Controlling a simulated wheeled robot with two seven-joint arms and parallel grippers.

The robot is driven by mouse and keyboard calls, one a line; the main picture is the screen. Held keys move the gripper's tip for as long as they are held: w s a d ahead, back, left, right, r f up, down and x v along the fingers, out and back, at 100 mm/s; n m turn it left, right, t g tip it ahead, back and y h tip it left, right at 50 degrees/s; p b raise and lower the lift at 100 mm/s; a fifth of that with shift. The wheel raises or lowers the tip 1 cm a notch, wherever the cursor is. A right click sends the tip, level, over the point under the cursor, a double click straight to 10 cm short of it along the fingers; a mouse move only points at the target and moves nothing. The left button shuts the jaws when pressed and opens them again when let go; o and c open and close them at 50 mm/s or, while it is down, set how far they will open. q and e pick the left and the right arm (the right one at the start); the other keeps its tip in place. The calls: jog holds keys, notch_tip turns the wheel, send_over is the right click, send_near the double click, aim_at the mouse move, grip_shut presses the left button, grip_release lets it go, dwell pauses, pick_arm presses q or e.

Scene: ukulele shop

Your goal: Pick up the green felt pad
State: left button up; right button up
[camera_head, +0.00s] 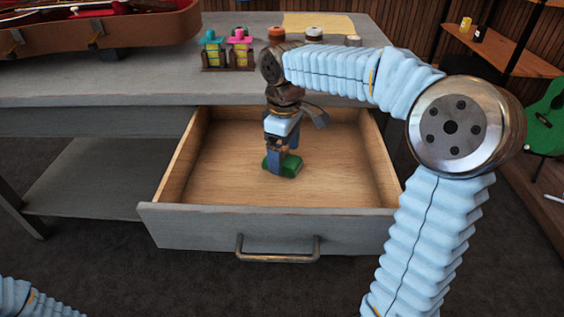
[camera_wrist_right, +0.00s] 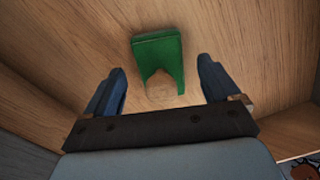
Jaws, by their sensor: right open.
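The green felt pad (camera_head: 287,165) lies on the floor of the open wooden drawer (camera_head: 220,185). In the right wrist view the pad (camera_wrist_right: 158,50) sits ahead of the fingertips, roughly centred between them, with a rounded tan patch at its near edge. My right gripper (camera_head: 282,160) points down into the drawer, just over the pad, and hides part of it in the head view. In the right wrist view the right gripper (camera_wrist_right: 163,85) has its blue fingers spread apart with nothing held. Whether the fingers touch the pad cannot be told. My left gripper is out of view.
The drawer's walls surround the right gripper; its front has a metal handle (camera_head: 278,255). On the grey bench (camera_head: 130,75) above stand small colourful figures in a holder (camera_head: 228,60) and several round pots (camera_head: 314,34). An open instrument case (camera_head: 100,35) lies at the back left.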

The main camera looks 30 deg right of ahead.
notch_tip(320, 180, down, 2)
jog(key=shift+c, duration=0.4)
jog(key=c, duration=1.2)
jog(key=shift+r, duration=0.15)
